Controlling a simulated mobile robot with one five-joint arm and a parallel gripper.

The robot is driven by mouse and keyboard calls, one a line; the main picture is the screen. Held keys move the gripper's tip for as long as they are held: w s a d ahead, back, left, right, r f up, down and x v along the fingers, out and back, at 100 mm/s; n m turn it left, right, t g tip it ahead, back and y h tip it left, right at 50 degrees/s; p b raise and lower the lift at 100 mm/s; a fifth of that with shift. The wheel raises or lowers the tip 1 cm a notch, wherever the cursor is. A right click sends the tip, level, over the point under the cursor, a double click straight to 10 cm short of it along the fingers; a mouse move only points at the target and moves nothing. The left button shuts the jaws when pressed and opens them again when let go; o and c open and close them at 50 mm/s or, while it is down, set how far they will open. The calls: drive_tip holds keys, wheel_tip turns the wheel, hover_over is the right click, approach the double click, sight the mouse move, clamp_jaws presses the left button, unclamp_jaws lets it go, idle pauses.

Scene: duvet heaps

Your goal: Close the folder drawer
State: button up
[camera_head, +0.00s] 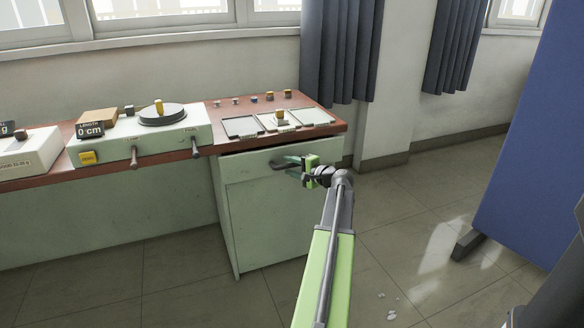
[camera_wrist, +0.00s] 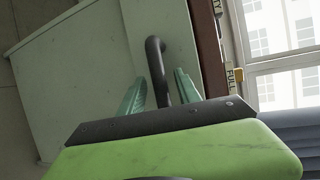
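The drawer (camera_head: 245,166) is the pale green top front of the cabinet under the table's right end. A dark gap shows along its top edge, so it seems to stand slightly out; how far I cannot tell. Its dark bar handle (camera_head: 284,163) is on the front. My gripper (camera_head: 298,168) is at the handle. In the wrist view, the handle (camera_wrist: 156,68) runs between the two teal fingers of my gripper (camera_wrist: 160,88), which are apart. Whether either finger touches the bar is unclear. The drawer's inside is hidden.
The brown tabletop (camera_head: 333,126) above holds trays, small weights and a pale green device (camera_head: 150,150) with a round plate. Two grey knobs (camera_head: 196,150) stick out left of the cabinet. A blue panel (camera_head: 530,150) stands at right. The floor (camera_head: 400,230) between is mostly clear.

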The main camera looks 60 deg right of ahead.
clamp_jaws()
idle(1.4)
